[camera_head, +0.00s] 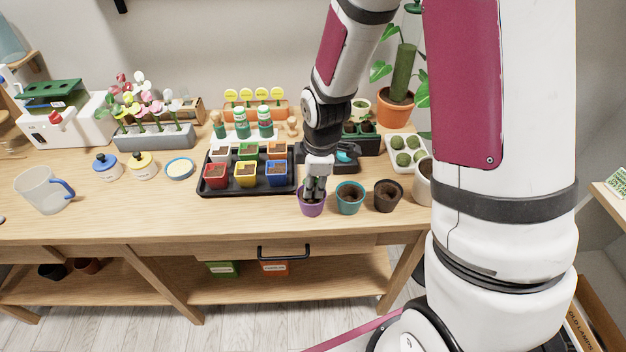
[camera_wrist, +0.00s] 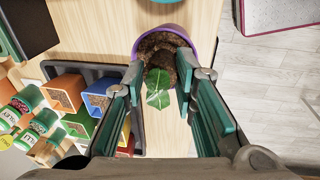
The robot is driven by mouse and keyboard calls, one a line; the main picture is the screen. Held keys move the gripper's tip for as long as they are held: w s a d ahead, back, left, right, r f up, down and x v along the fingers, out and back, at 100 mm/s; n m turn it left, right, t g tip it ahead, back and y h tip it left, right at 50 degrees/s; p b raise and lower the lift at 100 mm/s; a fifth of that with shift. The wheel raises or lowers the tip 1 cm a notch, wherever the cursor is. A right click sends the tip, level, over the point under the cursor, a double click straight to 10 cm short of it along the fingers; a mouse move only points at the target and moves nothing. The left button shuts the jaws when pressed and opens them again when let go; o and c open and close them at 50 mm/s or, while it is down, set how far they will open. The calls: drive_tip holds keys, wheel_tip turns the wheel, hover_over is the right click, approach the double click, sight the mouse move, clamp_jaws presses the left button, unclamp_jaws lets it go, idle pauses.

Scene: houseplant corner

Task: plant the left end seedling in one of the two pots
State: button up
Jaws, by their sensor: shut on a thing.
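My gripper (camera_head: 314,186) points down over the purple pot (camera_head: 311,208). In the wrist view its fingers (camera_wrist: 161,76) are shut on a seedling (camera_wrist: 158,97) with green leaves and a brown soil plug. The plug is at the mouth of the purple pot (camera_wrist: 196,48), which has dark soil inside. I cannot tell how deep the plug sits or whether it touches the soil. The teal pot (camera_head: 350,205) stands just right of the purple one, upright, with dark contents. In the head view my fingers hide the seedling.
A dark pot (camera_head: 388,196) stands right of the teal pot. A black tray (camera_head: 232,192) of coloured square pots lies close on the left. A dark seedling tray (camera_head: 370,144) and a white tray (camera_head: 408,164) of round green plants stand behind. The front table edge is close.

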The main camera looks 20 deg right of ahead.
sight(314, 186)
drive_tip(key=shift+f, duration=0.45)
idle(0.3)
drive_tip(key=o, duration=0.8)
drive_tip(key=shift+o, duration=0.8)
drive_tip(key=shift+o, duration=1.4)
drive_tip(key=shift+r, duration=0.1)
drive_tip(key=shift+r+p, duration=1.9)
drive_tip(key=shift+r, duration=1.55)
drive_tip(key=shift+r, duration=0.1)
